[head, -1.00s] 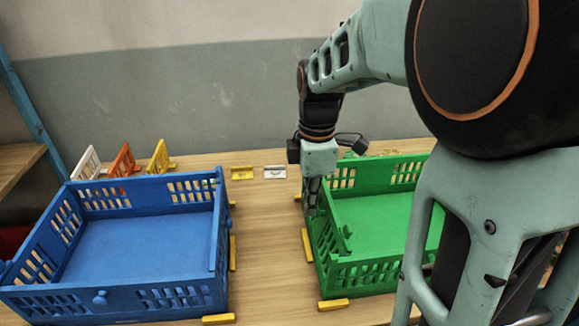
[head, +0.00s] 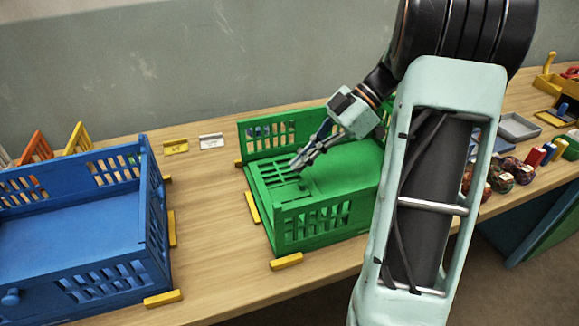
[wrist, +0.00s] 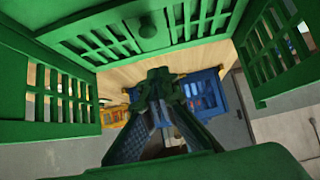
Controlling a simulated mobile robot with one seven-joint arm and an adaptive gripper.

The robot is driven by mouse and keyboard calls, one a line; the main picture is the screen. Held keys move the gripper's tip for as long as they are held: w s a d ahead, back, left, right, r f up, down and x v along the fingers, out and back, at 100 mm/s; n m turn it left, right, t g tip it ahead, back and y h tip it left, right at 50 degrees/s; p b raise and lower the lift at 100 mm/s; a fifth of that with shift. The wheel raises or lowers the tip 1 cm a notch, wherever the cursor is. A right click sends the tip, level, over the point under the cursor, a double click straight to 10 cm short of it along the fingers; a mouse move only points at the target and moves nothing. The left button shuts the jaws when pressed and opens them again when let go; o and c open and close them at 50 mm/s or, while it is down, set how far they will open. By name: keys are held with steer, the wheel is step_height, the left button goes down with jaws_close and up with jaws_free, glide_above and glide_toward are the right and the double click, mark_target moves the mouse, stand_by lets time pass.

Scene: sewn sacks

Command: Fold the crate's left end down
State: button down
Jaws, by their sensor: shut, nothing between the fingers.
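The green crate (head: 320,222) stands on the table at the middle of the head view. Its back and front walls are upright. Its slotted left end (head: 268,180) lies folded inward, low and about flat over the crate floor, and the left side is open above a low rim. My gripper (head: 297,165) is shut and empty, reaching down from the right with its fingertips over this panel; I cannot tell if they touch. In the wrist view my gripper (wrist: 160,80) is among green crate parts, including a slotted panel (wrist: 185,28) with a round knob. My arm hides the crate's right part.
A blue crate (head: 60,225) with upright walls stands to the left, with a bare table strip between. Yellow blocks (head: 286,262) sit around the green crate's base. Yellow and white tags (head: 211,141) stand behind. Grey trays (head: 518,127) and several small items lie at the right.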

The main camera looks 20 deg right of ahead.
mark_target(312, 186)
steer(key=shift+d+f+b, duration=0.5)
steer(key=shift+f+b, duration=0.1)
steer(key=shift+f, duration=0.15)
steer(key=shift+d+f+b, duration=0.45)
steer(key=shift+f+b, duration=0.1)
steer(key=shift+f, duration=0.15)
steer(key=shift+d+f+b, duration=0.5)
steer(key=shift+f+b, duration=0.1)
steer(key=shift+f, duration=0.15)
